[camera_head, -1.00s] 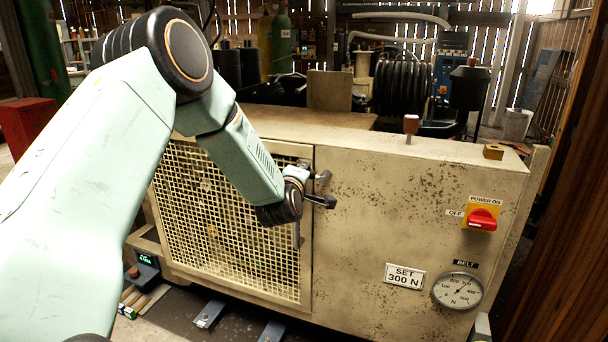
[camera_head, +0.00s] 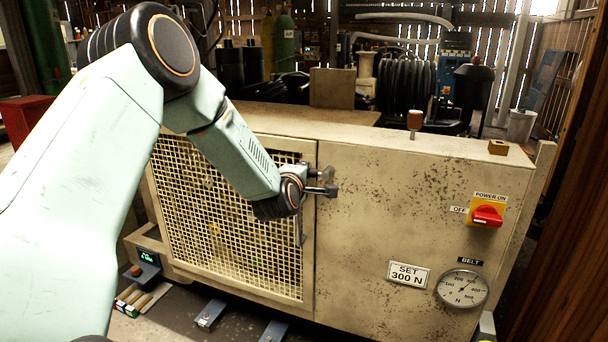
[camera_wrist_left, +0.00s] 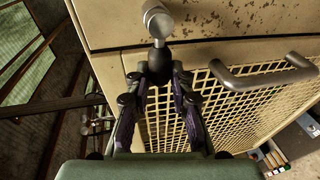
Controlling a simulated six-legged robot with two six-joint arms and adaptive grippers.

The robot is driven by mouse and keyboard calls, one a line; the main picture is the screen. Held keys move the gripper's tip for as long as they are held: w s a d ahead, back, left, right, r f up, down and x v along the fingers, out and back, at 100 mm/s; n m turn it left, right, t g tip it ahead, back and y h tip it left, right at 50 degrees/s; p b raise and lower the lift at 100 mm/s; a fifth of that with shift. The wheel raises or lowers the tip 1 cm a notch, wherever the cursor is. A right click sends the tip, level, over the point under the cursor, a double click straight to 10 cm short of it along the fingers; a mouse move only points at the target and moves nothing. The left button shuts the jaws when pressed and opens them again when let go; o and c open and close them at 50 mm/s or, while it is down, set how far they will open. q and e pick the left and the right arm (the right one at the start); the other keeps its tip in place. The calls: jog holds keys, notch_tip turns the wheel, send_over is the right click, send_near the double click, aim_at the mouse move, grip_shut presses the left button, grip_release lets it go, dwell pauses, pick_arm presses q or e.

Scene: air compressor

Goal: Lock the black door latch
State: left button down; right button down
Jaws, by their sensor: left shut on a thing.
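The black door latch (camera_head: 331,191) sits at the upper right edge of the mesh door (camera_head: 225,225), beside the plain front panel. In the left wrist view, its black handle (camera_wrist_left: 158,62) lies between the fingertips and ends in a grey metal cylinder (camera_wrist_left: 156,20). My left gripper (camera_head: 312,189) comes in from the left and is shut on the latch handle; its fingers also show in the left wrist view (camera_wrist_left: 158,78). The gripper partly hides the latch in the head view. My right gripper is not in view.
A grey door handle (camera_wrist_left: 265,75) stands out from the mesh door close to the gripper. The panel (camera_head: 400,215) carries a red power switch (camera_head: 488,216) and a belt gauge (camera_head: 462,289). The space in front of the panel is free.

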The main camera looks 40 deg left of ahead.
pick_arm(q)
jog(key=c, duration=1.2)
grip_release()
jog(key=shift+o, duration=0.2)
jog(key=v, duration=1.2)
